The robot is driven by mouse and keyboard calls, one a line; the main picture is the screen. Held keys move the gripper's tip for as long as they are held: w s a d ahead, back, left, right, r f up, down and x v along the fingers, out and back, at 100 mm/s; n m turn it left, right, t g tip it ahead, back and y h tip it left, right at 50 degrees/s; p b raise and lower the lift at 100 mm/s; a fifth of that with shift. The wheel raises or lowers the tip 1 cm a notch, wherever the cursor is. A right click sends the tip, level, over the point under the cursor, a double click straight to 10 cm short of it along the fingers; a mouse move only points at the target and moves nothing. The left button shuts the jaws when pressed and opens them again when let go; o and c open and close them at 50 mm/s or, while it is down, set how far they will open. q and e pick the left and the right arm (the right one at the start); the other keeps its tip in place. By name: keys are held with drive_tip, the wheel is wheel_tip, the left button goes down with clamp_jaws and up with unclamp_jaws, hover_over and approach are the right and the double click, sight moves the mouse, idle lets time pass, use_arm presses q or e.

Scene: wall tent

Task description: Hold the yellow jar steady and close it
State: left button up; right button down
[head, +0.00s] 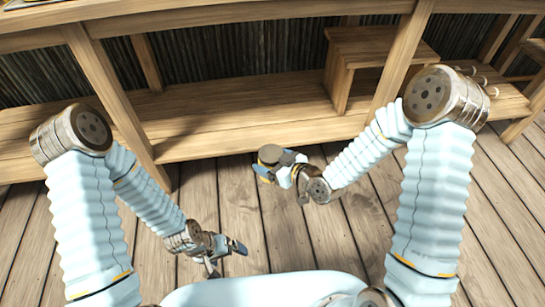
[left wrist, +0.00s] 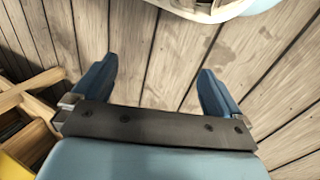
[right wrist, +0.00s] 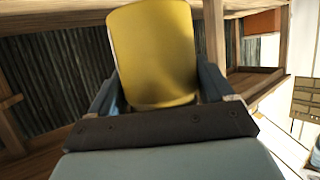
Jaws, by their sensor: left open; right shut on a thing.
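The yellow jar (right wrist: 153,52) stands between the two fingers of my right gripper (right wrist: 160,82) in the right wrist view, and the gripper is shut on it. In the head view my right gripper (head: 277,173) holds the jar off the floor in front of the wooden bench. A round grey-brown top (head: 269,154) faces up there; I cannot tell whether it is a lid or the open mouth. My left gripper (head: 226,259) is open and empty, lower and to the left, apart from the jar. Its spread fingers also show in the left wrist view (left wrist: 157,80).
A long wooden bench (head: 215,125) runs behind the grippers, with a small wooden step (head: 375,48) on it and posts rising from it. The plank floor (head: 330,240) between my arms is clear. A yellow thing (left wrist: 12,167) is cut off at the left wrist view's corner.

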drive_tip(key=w+d+r+m+t+h, duration=0.1)
drive_tip(key=d+m+h, duration=0.3)
drive_tip(key=d, duration=0.4)
drive_tip(key=w+d+r+m+t+h, duration=0.1)
drive_tip(key=d+m+t+h, duration=0.1)
drive_tip(key=d+m+h, duration=0.2)
drive_tip(key=d, duration=0.3)
drive_tip(key=shift+d+h, duration=0.3)
drive_tip(key=shift+d, duration=0.1)
